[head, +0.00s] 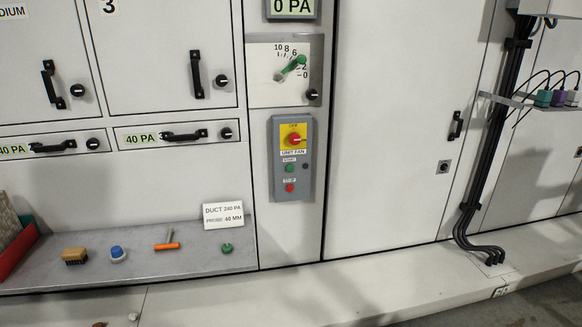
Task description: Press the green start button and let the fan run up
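The green start button (289,168) sits on the grey unit fan control box (278,190), in the middle of the head view. Above it is a red rotary switch (295,139) on a yellow plate. A small dark round spot lies to the right of the start button. The display (292,7) above reads 0 PA. A dial with a green handle (292,67) is between the display and the box. The fan itself is not seen. Neither gripper is in view.
A grey shelf (190,262) at lower left holds a brush (75,256), a blue-capped item (118,254), an orange-handled tool (167,241), a green knob (227,248) and a DUCT 240 PA card (223,215). Black cables (482,150) run down at right. The space before the box looks clear.

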